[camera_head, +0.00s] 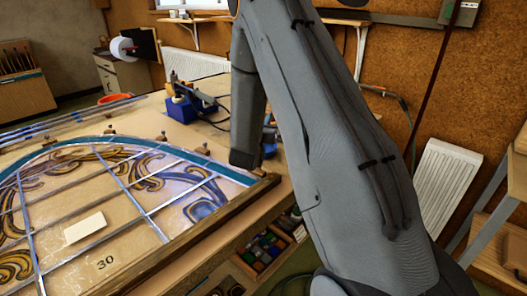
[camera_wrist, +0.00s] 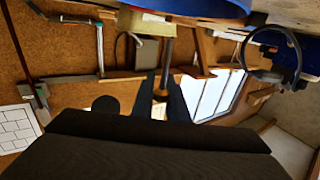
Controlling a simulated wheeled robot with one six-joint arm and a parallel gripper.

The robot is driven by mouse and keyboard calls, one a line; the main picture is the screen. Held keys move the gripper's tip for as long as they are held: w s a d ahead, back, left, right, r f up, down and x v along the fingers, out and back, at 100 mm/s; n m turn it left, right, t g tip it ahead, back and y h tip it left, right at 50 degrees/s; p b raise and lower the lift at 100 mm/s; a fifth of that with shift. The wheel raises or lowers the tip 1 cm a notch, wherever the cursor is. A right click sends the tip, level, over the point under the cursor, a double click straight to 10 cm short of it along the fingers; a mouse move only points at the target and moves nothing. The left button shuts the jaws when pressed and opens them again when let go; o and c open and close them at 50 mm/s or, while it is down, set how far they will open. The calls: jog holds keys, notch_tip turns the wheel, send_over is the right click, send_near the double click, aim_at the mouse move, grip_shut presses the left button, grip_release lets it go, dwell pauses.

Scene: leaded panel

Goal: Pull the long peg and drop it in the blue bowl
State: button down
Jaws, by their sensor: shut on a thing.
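The peg stretches from the fingertips towards the top of that view. A curved blue surface (camera_wrist: 212,7) at the top edge may be the blue bowl, but it is cut off there. In the head view my arm hides the fingers and the peg, and I cannot make out the bowl clearly.
The leaded panel (camera_head: 70,205) lies on the bench inside a wooden edge strip (camera_head: 185,225). A blue stand (camera_head: 186,106) with a cable stands behind it. A compartment tray (camera_head: 268,247) sits below the front edge. A white radiator (camera_head: 447,190) is at right.

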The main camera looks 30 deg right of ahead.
jog(key=shift+f, duration=0.55)
jog(key=shift+r, duration=0.1)
jog(key=c, duration=1.7)
grip_release()
jog(key=shift+o, duration=0.2)
notch_tip(320, 180, up, 10)
jog(key=b, duration=0.2)
